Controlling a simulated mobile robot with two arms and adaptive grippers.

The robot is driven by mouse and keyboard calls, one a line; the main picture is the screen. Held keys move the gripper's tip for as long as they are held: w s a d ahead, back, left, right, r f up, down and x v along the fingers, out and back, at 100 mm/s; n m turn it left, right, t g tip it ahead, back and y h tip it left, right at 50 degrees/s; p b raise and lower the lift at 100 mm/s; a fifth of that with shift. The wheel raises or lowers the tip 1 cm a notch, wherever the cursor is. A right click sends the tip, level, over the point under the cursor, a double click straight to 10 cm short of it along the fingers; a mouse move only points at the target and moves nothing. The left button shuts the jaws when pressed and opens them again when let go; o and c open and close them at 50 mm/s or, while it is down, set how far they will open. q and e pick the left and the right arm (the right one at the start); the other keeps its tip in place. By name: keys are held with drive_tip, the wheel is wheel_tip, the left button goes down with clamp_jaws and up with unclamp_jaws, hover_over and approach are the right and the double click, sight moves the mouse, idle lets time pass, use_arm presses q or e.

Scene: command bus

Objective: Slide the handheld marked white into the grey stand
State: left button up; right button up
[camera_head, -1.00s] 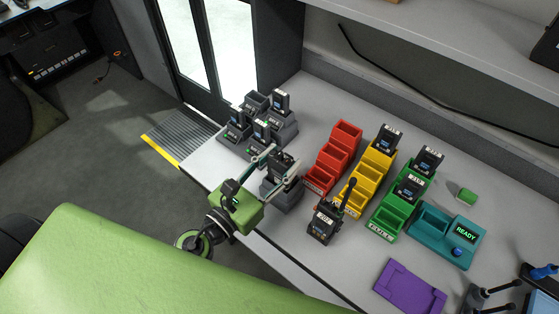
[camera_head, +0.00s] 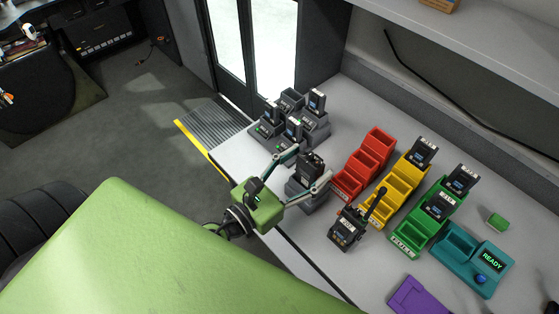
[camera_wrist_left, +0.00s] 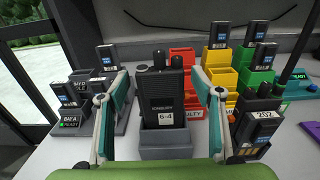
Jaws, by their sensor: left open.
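A dark handheld with a white label (camera_head: 312,167) stands upright in a grey stand (camera_head: 313,199) at the table's near left edge. The wrist view shows the handheld (camera_wrist_left: 167,98) close up, with its lower end inside the stand (camera_wrist_left: 167,146). I cannot tell how deep it sits. My left gripper (camera_head: 313,162) is open, its fingers on either side of the handheld. The wrist view shows a gap between the handheld and each fingertip of the gripper (camera_wrist_left: 163,84). My right gripper is in neither view now.
A second handheld with an antenna (camera_head: 345,232) stands just right of the stand. Red (camera_head: 350,182), yellow (camera_head: 376,215) and green (camera_head: 404,243) bins and a teal station (camera_head: 470,276) stand to the right.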

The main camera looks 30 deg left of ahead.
use_arm(q)
drive_tip(key=v, duration=1.1)
drive_tip(key=shift+r, duration=0.15)
